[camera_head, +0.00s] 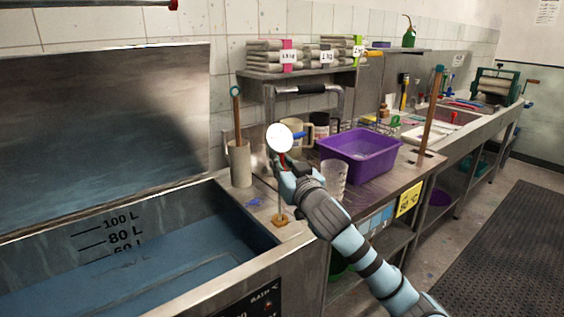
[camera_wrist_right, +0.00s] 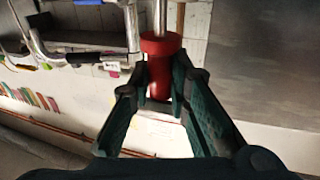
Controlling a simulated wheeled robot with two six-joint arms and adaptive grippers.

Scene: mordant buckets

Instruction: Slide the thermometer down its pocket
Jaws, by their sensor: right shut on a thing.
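The thermometer has a white round dial (camera_head: 279,137) facing me, and its thin stem (camera_head: 280,203) hangs below, roughly upright. My right gripper (camera_head: 283,168) is shut on it just under the dial. In the right wrist view my right gripper (camera_wrist_right: 160,98) has its fingers on both sides of a red grip (camera_wrist_right: 161,60), with a metal stem running from it. A small brass-coloured pocket fitting (camera_head: 280,220) sits on the tank's rim under the stem. The stem's lower end appears to meet the fitting; I cannot tell how deep it is. My left gripper is not in view.
The steel tank (camera_head: 265,243) with blue liquid stands at the left, its lid raised. A holder (camera_head: 239,165) with a wooden stick is left of the thermometer. A clear beaker (camera_head: 334,177) and purple tub (camera_head: 358,158) stand close right of my gripper.

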